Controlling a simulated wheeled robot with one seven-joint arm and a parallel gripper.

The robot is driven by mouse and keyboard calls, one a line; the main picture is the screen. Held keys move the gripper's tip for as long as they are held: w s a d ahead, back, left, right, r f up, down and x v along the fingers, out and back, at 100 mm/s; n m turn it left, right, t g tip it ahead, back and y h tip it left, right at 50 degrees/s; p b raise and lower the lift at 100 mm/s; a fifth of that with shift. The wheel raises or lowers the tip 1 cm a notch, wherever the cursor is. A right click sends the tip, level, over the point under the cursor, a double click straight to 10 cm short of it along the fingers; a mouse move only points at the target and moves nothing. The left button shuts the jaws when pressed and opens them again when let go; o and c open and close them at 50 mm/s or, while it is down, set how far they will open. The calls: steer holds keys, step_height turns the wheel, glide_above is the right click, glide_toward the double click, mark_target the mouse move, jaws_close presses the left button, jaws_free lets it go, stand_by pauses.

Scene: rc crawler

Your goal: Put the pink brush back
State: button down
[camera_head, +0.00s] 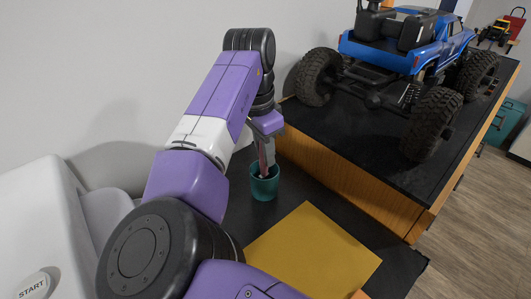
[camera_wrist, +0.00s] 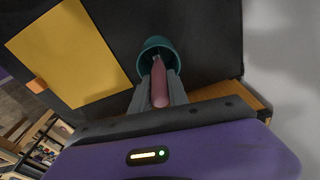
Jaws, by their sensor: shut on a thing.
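The pink brush (camera_wrist: 159,84) is held upright between the fingers of my gripper (camera_wrist: 158,92). Its lower end reaches into a teal cup (camera_wrist: 152,43) in the wrist view. In the head view my gripper (camera_head: 263,145) points down over the teal cup (camera_head: 264,187), and the pink brush (camera_head: 262,160) shows as a thin strip above the cup's rim. The cup stands on a dark surface (camera_head: 232,217). Whether the brush's lower end touches the cup's bottom cannot be told.
A yellow sheet (camera_head: 315,255) lies on the dark surface near the cup. A raised wooden platform with a black top (camera_head: 350,136) stands to the right and carries a large blue crawler truck (camera_head: 398,50). A white machine with a START button (camera_head: 35,225) is at the left.

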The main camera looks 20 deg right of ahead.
steer(key=shift+f, duration=0.5)
steer(key=c, duration=1.3)
jaws_free()
steer(key=r, duration=0.4)
steer(key=a+r+b, duration=0.1)
steer(key=r, duration=0.7)
steer(key=shift+s+a+r, duration=0.1)
steer(key=shift+s+a, duration=0.05)
steer(key=shift+a, duration=0.1)
